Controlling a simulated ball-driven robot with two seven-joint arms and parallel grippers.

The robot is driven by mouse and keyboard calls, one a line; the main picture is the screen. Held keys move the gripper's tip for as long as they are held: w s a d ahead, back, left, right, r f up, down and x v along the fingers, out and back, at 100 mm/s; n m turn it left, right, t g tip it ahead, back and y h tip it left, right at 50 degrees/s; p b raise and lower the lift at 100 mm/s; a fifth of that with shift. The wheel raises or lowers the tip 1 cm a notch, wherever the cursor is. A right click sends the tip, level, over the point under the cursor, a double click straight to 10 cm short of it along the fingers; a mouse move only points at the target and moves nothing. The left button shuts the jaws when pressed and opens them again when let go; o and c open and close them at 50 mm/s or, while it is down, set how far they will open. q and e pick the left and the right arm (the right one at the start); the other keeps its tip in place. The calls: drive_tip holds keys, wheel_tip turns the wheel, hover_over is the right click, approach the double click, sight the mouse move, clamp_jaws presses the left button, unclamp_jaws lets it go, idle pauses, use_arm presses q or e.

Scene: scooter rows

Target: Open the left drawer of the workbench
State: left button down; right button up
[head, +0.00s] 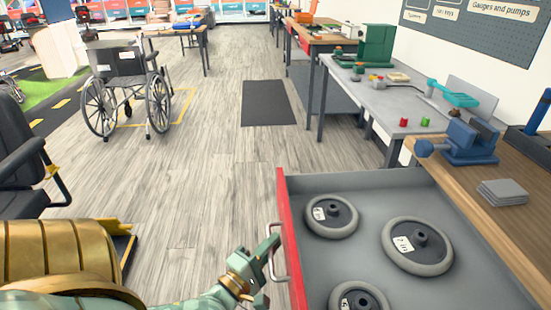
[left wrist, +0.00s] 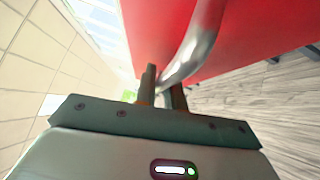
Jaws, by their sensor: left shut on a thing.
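The workbench drawer (head: 385,180) stands pulled out at the lower right in the head view, with a red front panel (head: 289,235) and a grey inside. Several grey wheels lie in it, one of them a large wheel (head: 418,246). My left gripper (head: 270,252) is at the drawer's front, shut on the metal handle (head: 273,268). In the left wrist view the handle (left wrist: 192,50) runs between the fingers (left wrist: 160,88), close to the red panel (left wrist: 240,35). My right gripper is not in view.
The wooden bench top (head: 490,200) beside the drawer carries a blue vise (head: 470,142) and a stack of grey plates (head: 503,191). A wheelchair (head: 125,90) stands at the upper left and a black seat (head: 25,165) at the left edge.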

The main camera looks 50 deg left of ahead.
use_arm(q)
drive_tip(key=c, duration=1.8)
unclamp_jaws()
drive_tip(key=shift+o, duration=0.2)
drive_tip(key=s+d+f+p, duration=0.2)
drive_tip(key=s, duration=1.4)
drive_tip(key=shift+f+p, duration=0.15)
drive_tip(key=shift+p, duration=0.15)
